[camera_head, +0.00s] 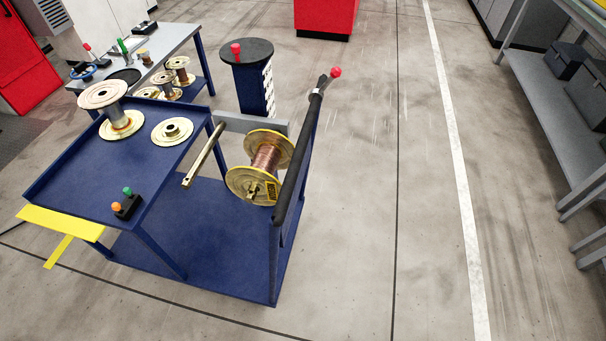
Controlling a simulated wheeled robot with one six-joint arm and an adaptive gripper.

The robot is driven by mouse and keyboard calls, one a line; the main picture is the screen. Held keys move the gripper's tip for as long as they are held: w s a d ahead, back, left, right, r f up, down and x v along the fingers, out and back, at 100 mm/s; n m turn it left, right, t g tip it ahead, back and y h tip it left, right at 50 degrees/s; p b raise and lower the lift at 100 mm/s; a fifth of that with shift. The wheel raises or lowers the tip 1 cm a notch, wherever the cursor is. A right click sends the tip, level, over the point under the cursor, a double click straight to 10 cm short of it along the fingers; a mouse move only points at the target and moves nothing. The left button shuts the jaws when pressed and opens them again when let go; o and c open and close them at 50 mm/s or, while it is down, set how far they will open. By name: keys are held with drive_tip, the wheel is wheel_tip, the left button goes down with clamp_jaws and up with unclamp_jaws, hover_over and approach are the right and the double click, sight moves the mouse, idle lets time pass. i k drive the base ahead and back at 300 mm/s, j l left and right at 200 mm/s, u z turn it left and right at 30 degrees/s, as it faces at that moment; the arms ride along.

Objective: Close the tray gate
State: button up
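A blue tray (85,180) with a raised rim tops the blue stand at the left. A flat yellow plate (65,222) with a yellow strip (58,252) sticking out from it sits at the tray's front-left edge, and it looks like the tray gate. It extends outward from the tray, roughly flat, rather than standing up along the edge. Its hinge cannot be made out. A large spool (122,123) stands upright on the tray and a flat spool flange (172,131) lies beside it. My gripper is not in view.
A control box (127,208) with green and orange buttons is on the tray's front. A copper wire spool (265,160) hangs beside a black bar (305,140) with a red knob. A round-topped pedestal (246,52) and grey table (150,42) stand behind.

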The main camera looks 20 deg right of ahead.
sight(83, 229)
drive_tip(key=i+j+u, duration=0.15)
drive_tip(key=u, duration=0.35)
drive_tip(key=i+j+u, duration=0.15)
drive_tip(key=j+u, duration=0.2)
drive_tip(key=u, duration=0.15)
drive_tip(key=i+j+u, duration=0.1)
drive_tip(key=i+j, duration=0.2)
drive_tip(key=i, duration=0.15)
drive_tip(key=i+j+u, duration=0.1)
drive_tip(key=i+j, duration=0.2)
drive_tip(key=i, duration=0.15)
drive_tip(key=i+j+u, duration=0.15)
drive_tip(key=i, duration=0.3)
